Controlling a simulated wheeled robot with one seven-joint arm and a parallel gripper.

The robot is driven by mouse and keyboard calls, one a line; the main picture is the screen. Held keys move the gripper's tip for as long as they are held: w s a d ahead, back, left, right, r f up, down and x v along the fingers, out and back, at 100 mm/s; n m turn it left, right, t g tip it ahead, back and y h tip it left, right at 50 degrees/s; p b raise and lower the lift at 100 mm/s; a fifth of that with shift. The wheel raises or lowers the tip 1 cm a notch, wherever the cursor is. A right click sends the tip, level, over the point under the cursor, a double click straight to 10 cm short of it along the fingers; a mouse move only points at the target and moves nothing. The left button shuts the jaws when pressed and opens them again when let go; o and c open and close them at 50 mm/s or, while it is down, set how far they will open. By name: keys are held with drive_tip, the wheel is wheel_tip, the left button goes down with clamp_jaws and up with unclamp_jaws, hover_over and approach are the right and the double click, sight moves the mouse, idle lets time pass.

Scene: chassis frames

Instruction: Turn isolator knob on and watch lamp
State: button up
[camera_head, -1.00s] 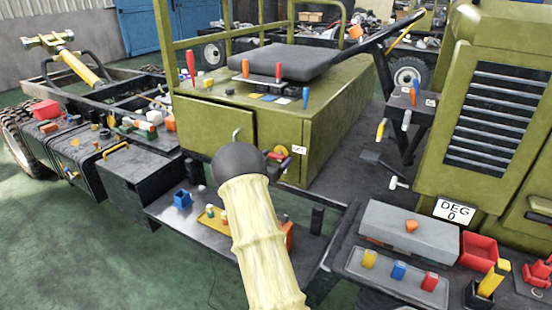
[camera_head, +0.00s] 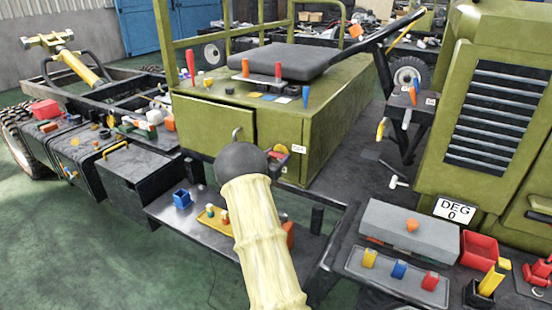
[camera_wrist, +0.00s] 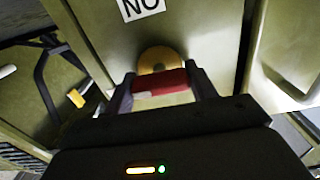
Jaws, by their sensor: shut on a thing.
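The isolator knob has a yellow round disc (camera_wrist: 158,60) and a red handle (camera_wrist: 161,82), on the olive front panel of the box under the seat. My gripper (camera_wrist: 163,86) is shut on the red handle, one dark finger at each end of it in the wrist view. In the head view, the yellow disc (camera_head: 281,149) shows just right of the dark round end of my arm, which hides most of my gripper. A white label (camera_wrist: 138,8) with black letters sits beside the knob and reads upside down in the wrist view. I cannot make out which thing is the lamp.
An open olive door (camera_head: 214,128) with a hooked handle stands left of the knob. A dark shelf (camera_head: 163,212) with a blue cup and small blocks lies below. A grey box (camera_head: 390,222) and a tray of coloured blocks stand at the lower right.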

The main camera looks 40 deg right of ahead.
drive_tip(key=shift+f, duration=0.1)
drive_tip(key=m+b, duration=0.3)
drive_tip(key=shift+f+m+b, duration=0.15)
drive_tip(key=shift+m+b, duration=0.15)
drive_tip(key=shift+b, duration=0.1)
drive_tip(key=m+b, duration=0.5)
drive_tip(key=shift+m+b, duration=0.3)
drive_tip(key=m+b, duration=0.4)
drive_tip(key=shift+b, duration=0.35)
drive_tip(key=m+b, duration=0.3)
drive_tip(key=m, duration=0.1)
drive_tip(key=shift+b, duration=0.4)
drive_tip(key=shift+m, duration=0.3)
drive_tip(key=o, duration=1)
drive_tip(key=shift+r, duration=0.2)
